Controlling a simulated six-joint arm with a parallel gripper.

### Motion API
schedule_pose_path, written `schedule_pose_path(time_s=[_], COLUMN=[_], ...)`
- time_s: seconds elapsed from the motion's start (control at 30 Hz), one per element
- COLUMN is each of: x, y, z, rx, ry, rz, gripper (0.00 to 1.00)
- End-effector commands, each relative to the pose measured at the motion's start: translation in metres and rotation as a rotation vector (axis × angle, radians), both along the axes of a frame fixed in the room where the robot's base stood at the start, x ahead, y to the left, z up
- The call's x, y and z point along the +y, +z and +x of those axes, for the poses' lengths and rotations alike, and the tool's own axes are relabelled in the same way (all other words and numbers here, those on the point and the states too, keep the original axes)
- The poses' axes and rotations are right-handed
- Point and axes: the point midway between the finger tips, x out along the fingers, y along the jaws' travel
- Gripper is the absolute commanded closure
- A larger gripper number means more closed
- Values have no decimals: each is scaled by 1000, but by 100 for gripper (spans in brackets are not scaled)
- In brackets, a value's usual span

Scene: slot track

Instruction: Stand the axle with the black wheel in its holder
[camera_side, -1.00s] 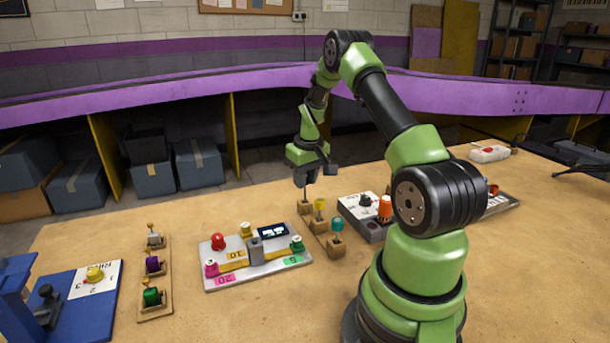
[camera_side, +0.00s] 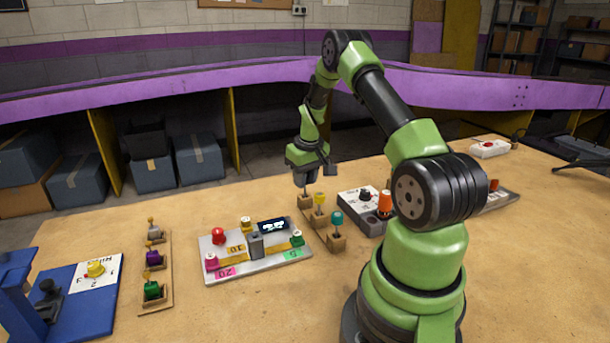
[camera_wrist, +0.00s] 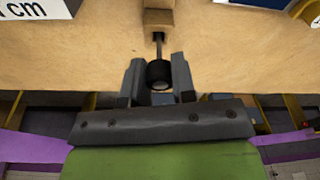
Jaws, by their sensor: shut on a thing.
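My gripper (camera_side: 304,180) is shut on the black wheel (camera_wrist: 158,72), which sits between its two fingers in the wrist view. The thin dark axle (camera_wrist: 158,44) runs from the wheel toward a small wooden holder block (camera_wrist: 158,19). In the side view my gripper points down just above this block (camera_side: 304,201), the back one of a row. The axle looks upright, and its far end meets the block in the wrist view. I cannot tell how deep it is in the hole. The fingers hide the wheel in the side view.
Axles with a yellow wheel (camera_side: 320,198) and a teal wheel (camera_side: 337,219) stand close by in the same row. A grey button panel (camera_side: 215,268) lies to the left. A grey box with an orange knob (camera_side: 385,204) is to the right.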

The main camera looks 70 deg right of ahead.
Motion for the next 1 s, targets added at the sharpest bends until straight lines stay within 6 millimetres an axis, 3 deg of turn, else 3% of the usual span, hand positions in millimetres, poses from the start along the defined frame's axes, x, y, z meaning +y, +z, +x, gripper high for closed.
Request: schedule_pose_path(time_s=[0.27, 0.3, 0.4, 0.77, 1.0], x=[0, 0, 0, 0, 3], y=[-1, -1, -1, 5, 48], z=[0, 0, 0, -1, -6], rx=[0, 0, 0, -1, -4], ry=[0, 0, 0, -1, -1], rz=[0, 0, 0, 0, -5], gripper=[100, 68, 45, 45, 45])
